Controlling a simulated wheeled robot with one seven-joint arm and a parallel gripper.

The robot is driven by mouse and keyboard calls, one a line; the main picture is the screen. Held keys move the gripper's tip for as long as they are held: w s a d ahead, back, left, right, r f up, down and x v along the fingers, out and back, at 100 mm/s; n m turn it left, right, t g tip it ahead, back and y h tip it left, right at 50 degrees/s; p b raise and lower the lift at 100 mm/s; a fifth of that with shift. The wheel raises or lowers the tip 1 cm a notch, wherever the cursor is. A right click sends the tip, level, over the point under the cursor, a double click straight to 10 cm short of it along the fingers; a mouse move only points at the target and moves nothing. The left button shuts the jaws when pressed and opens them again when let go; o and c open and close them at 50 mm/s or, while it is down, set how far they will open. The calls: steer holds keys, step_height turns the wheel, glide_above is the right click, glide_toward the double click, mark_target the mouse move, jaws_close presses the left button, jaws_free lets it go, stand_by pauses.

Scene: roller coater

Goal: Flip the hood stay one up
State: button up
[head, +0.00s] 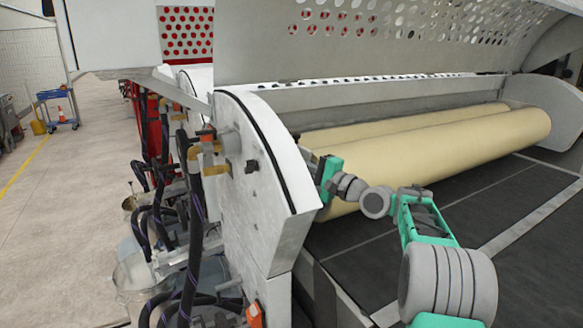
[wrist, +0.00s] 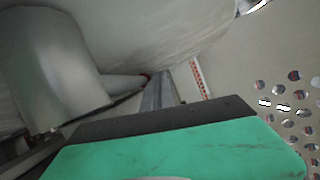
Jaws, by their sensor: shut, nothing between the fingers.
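My gripper (head: 322,168) is at the inner edge of the white curved side plate (head: 262,185), in front of the cream rollers. It is shut, and I see nothing held in it. In the wrist view, its green and black body fills the bottom. A grey bar (head: 183,92) slopes under the left part of the raised hood (head: 370,45); it may be the hood stay, but I cannot be sure. In the wrist view, a grey metal bar (wrist: 159,92) rises beyond my gripper, apart from it; I cannot tell whether it is the same bar.
Cream rollers (head: 440,155) lie right of my gripper, above a dark bed (head: 510,215). Hoses (head: 187,200) and fittings crowd the side plate's outer side. A large grey cylinder (wrist: 50,70) stands close at the wrist view's left. The floor (head: 75,200) at left is open.

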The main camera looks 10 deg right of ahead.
steer(key=shift+s+d+f, duration=0.25)
steer(key=shift+d+f, duration=0.1)
steer(key=shift+f, duration=0.15)
steer(key=shift+s+d+f, duration=0.25)
steer(key=shift+d+f, duration=0.05)
steer(key=shift+f, duration=0.2)
steer(key=shift+o, duration=1.1)
steer(key=shift+s+d+r+b, duration=0.1)
steer(key=shift+s+d+b, duration=0.3)
steer(key=shift+s+d, duration=0.6)
steer(key=s+d, duration=0.2)
steer(key=shift+s+r, duration=0.3)
steer(key=shift+s, duration=0.05)
steer(key=shift+a, duration=0.1)
steer(key=shift+r, duration=0.1)
